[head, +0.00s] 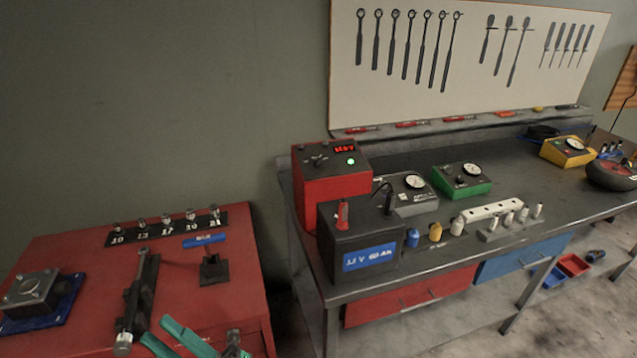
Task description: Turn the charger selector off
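The charger (325,195) is a red box at the left end of the dark workbench, behind a black battery (345,235). Its top panel has a red lit display (345,149) and a bright green light (350,161). A dark selector knob (318,160) sits on the panel to the left of the green light. It is too small to tell which position its pointer is in. My gripper is not in view.
The battery, with a red clamp (342,214) on its top, stands close in front of the charger. Grey (412,195) and green (462,180) meter boxes are to the right. A red-topped bench (190,270) with tools stands at left, with a gap between.

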